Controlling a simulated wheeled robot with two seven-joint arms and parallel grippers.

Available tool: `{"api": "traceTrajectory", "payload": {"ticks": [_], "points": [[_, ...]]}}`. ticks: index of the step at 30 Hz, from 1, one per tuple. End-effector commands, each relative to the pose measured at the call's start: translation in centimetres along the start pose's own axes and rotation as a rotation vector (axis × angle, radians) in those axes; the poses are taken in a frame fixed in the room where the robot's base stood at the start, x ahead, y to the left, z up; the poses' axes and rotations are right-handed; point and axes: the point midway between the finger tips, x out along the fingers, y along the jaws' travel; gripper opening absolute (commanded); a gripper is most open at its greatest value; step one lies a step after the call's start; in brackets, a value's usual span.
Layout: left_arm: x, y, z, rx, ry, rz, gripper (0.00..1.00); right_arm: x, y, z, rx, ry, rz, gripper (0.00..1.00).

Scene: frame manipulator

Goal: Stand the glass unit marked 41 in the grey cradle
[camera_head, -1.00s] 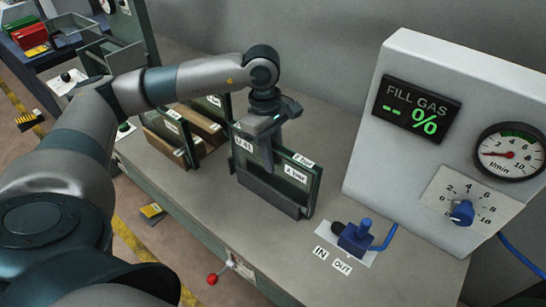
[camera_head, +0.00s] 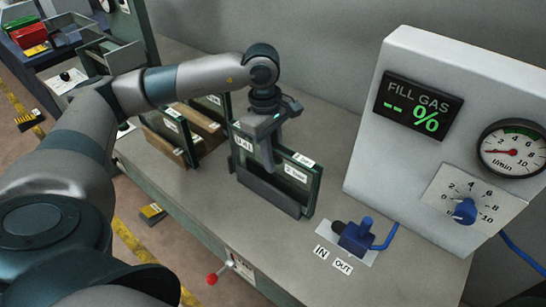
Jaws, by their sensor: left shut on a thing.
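The glass unit marked U-41 (camera_head: 291,179) is a dark-edged pane with white labels. It stands about upright in the grey cradle (camera_head: 268,191) on the bench. Its lower edge is hidden behind the cradle's front wall, so I cannot tell whether it touches the bottom. My left gripper (camera_head: 268,158) reaches down from above and is shut on the unit at its upper part, with one finger showing across the near face. My right gripper is not in view.
Other glass units stand in a wooden-slatted rack (camera_head: 180,140) left of the cradle. A blue valve (camera_head: 355,236) with IN and OUT labels sits to the right, before the white fill-gas panel (camera_head: 400,180).

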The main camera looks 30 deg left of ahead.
Motion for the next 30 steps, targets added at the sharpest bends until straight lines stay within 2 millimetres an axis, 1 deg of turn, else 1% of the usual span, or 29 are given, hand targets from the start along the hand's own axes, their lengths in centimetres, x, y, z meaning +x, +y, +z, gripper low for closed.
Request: {"api": "traceTrajectory", "payload": {"ticks": [16,17,18,19,20,30], "points": [[0.05,0.05,0.02,0.0,-0.001,0.002,0.0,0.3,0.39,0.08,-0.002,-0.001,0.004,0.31],[0.06,0.05,0.02,0.001,-0.001,0.002,0.19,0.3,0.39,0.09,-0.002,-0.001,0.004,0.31],[0.06,0.05,0.02,0.0,-0.001,0.002,0.29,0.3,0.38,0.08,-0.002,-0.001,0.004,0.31],[0.07,0.04,0.02,0.0,-0.001,0.002,0.36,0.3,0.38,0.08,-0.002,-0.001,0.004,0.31],[0.08,0.04,0.02,0.0,-0.001,0.002,0.39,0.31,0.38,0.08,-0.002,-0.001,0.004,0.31],[0.15,-0.02,-0.03,0.0,0.0,-0.001,0.39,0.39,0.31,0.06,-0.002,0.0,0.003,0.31]]}}
